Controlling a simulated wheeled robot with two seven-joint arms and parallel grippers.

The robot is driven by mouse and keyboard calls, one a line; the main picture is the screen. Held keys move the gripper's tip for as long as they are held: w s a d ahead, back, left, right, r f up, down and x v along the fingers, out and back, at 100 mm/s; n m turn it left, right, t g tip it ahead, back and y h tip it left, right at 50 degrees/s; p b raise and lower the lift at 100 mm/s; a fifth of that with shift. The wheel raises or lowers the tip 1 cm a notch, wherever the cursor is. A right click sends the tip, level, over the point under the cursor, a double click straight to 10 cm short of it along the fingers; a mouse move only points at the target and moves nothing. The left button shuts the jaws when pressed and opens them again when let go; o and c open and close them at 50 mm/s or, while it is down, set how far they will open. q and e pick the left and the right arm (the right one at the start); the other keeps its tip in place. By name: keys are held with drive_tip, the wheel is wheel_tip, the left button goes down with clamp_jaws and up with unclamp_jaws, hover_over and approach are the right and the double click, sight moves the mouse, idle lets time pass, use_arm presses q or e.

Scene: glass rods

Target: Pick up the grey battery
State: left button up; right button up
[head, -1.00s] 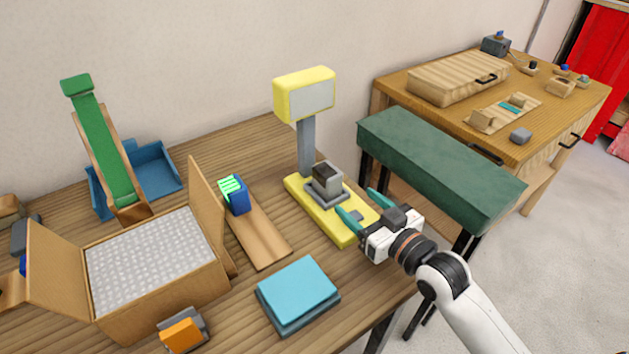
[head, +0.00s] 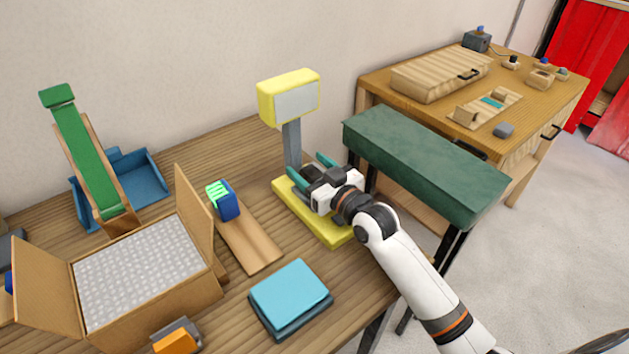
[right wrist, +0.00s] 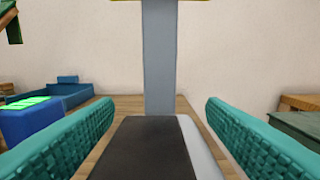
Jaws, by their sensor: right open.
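The grey battery, a block with a dark top (right wrist: 145,150), stands by the yellow scale's (right wrist: 160,60) grey post in the right wrist view. It lies between my right gripper's two teal fingers, with gaps on both sides. In the head view my right gripper (head: 311,168) is open over the yellow scale (head: 325,227) and hides most of the battery. My left gripper is not in view.
A wooden ramp with a blue, green-lit block (head: 224,203) is left of the scale. A cyan-topped block (head: 290,290) lies in front. An open carton (head: 150,270) is further left. A dark green bench (head: 425,160) stands right.

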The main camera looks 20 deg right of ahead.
drive_tip(key=shift+w+a, duration=0.1)
drive_tip(key=shift+w, duration=0.15)
drive_tip(key=shift+s, duration=0.1)
drive_tip(key=c, duration=1.1)
drive_tip(key=shift+c, duration=0.9)
drive_tip(key=shift+r, duration=0.1)
